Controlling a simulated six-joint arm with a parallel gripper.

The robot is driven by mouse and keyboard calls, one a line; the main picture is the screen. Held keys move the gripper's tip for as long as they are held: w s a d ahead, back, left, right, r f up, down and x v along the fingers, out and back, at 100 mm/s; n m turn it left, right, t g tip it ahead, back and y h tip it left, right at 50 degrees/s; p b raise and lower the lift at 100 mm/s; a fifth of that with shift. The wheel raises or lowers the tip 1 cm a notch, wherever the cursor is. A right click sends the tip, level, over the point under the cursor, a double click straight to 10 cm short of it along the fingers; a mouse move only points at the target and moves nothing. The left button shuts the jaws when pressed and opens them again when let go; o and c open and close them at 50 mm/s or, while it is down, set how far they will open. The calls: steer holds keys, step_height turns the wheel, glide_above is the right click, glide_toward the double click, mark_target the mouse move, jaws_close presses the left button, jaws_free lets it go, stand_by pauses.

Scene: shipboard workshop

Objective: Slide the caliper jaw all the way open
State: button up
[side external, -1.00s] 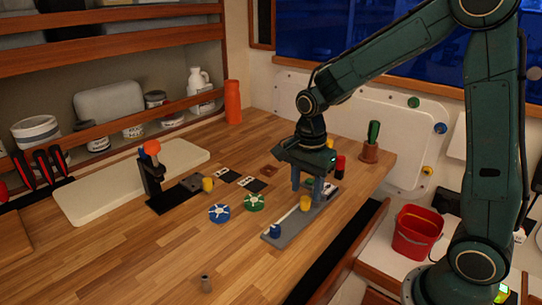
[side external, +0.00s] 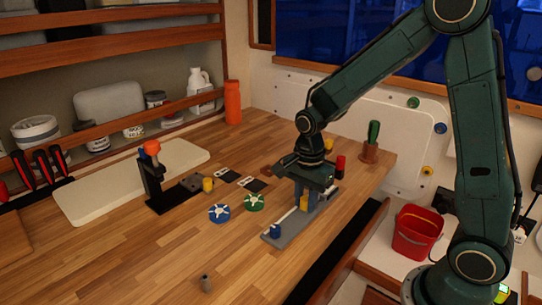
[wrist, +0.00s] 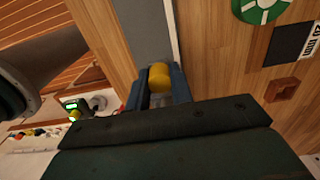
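The caliper is a long grey base (side external: 275,238) with a pale rail along it, on the wooden bench. A yellow knob (side external: 304,203), apparently the sliding jaw's handle, stands farther along the base. My gripper (side external: 305,200) points down over the caliper with its blue fingers on both sides of the yellow knob. In the wrist view the yellow knob (wrist: 160,77) sits between the fingertips (wrist: 160,86), very close to both. Whether they press on it cannot be told.
Blue (side external: 219,213) and green (side external: 254,202) wheels lie left of the caliper, with dark label cards (side external: 252,184) behind. A red cylinder (side external: 340,165) and a green-handled tool in a holder (side external: 369,152) stand behind right.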

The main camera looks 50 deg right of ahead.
mark_target(295, 219)
steer(key=shift+a, duration=2.1)
steer(key=o, duration=0.9)
steer(key=shift+r, duration=0.15)
step_height(295, 219, up, 14)
steer(key=shift+f, duration=0.2)
